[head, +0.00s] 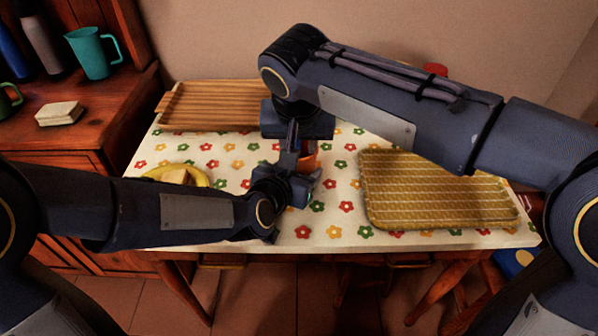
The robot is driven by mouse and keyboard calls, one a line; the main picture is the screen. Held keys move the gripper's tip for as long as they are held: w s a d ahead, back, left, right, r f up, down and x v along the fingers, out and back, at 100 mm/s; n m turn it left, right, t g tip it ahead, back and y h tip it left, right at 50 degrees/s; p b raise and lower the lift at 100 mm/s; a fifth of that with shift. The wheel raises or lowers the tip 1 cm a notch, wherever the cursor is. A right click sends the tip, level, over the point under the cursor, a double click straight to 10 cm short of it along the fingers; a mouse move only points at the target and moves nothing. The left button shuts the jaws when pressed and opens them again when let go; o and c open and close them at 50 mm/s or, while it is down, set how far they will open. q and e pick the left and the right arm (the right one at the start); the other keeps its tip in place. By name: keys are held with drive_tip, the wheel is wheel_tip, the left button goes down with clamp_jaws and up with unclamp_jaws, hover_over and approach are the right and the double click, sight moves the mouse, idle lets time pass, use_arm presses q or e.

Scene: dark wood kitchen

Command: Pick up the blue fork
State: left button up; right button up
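I cannot make out a blue fork in the head view. My two arms cover the middle of the table, and the fork may be hidden there. My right gripper (291,158) points down over the middle of the flowered tablecloth (342,212). Its fingers show as one narrow shape, so their opening cannot be told. My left gripper (302,188) reaches in from the left, just below the right one in the picture, and overlaps it. Its fingertips are not clear. An orange thing (309,160), partly hidden, stands right behind the grippers.
A slatted wooden tray (210,103) lies at the back left, and a yellow woven tray (435,190) on the right. A yellow dish (200,177) is partly behind my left arm. A red thing (435,69) shows behind my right arm. A teal jug (93,52) stands on the left cabinet.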

use_arm(q)
drive_tip(key=shift+s+d, duration=0.1)
use_arm(e)
drive_tip(key=shift+w+d+f, duration=0.1)
drive_tip(key=shift+d+f, duration=0.05)
drive_tip(key=shift+f, duration=0.2)
use_arm(q)
drive_tip(key=shift+o, duration=0.2)
use_arm(e)
drive_tip(key=shift+f, duration=0.15)
clamp_jaws()
use_arm(q)
drive_tip(key=shift+c, duration=0.2)
use_arm(e)
drive_tip(key=shift+r, duration=0.4)
wheel_tip(320, 180, up, 10)
drive_tip(key=shift+f, duration=0.1)
use_arm(q)
drive_tip(key=o, duration=1.1)
drive_tip(key=shift+c, duration=0.2)
